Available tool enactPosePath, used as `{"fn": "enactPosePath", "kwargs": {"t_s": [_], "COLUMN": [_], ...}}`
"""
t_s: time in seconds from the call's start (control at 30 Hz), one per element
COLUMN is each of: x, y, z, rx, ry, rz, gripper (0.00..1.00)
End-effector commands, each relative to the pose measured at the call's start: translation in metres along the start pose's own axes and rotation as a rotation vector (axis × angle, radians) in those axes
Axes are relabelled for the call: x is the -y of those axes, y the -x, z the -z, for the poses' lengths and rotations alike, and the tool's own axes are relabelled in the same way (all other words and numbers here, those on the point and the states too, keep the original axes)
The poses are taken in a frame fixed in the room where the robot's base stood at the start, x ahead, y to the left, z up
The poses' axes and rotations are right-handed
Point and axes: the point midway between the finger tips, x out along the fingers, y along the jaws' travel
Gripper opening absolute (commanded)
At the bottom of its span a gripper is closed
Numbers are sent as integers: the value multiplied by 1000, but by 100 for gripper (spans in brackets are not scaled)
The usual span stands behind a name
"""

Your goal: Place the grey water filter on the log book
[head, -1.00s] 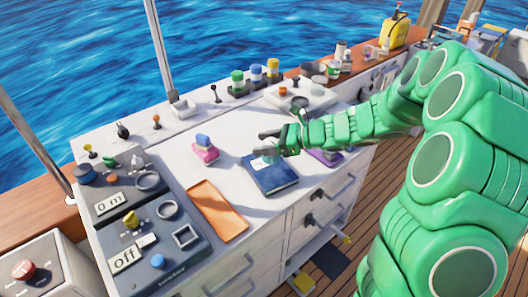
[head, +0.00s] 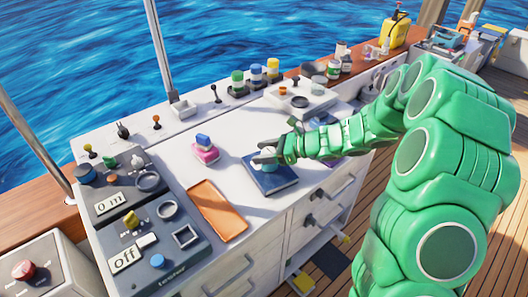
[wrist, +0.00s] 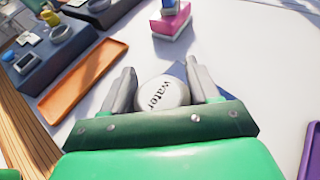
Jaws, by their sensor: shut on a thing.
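The grey water filter (wrist: 163,94) shows in the wrist view as a pale round top lettered "water", between the two fingers of my gripper (wrist: 160,85). My gripper is shut on it. In the head view my gripper (head: 264,158) is low over the log book (head: 273,181), a dark blue book lying flat on the white counter. The filter is mostly hidden there by the fingers. A bit of the blue book (wrist: 178,70) shows behind the filter in the wrist view. I cannot tell whether the filter touches the cover.
An orange tray (head: 217,210) lies left of the book. A pink block with a blue top (head: 204,150) stands behind it. A grey control panel (head: 150,225) is at the left. A purple item (wrist: 312,150) is at the wrist view's right edge. White counter between them is clear.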

Motion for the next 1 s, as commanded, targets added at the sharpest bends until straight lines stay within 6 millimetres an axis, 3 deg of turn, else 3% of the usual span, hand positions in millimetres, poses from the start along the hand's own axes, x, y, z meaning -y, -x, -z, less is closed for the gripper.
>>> {"fn": "enactPosePath", "kwargs": {"t_s": [0.13,0.17,0.33,0.7,1.0], "x": [0,0,0,0,2], "y": [-1,-1,-1,1,39], "z": [2,2,2,-1,-1], "rx": [1,0,0,-1,-1], "ry": [0,0,0,1,2], "rz": [-1,-1,0,1,5], "gripper": [22,62,86,86,86]}}
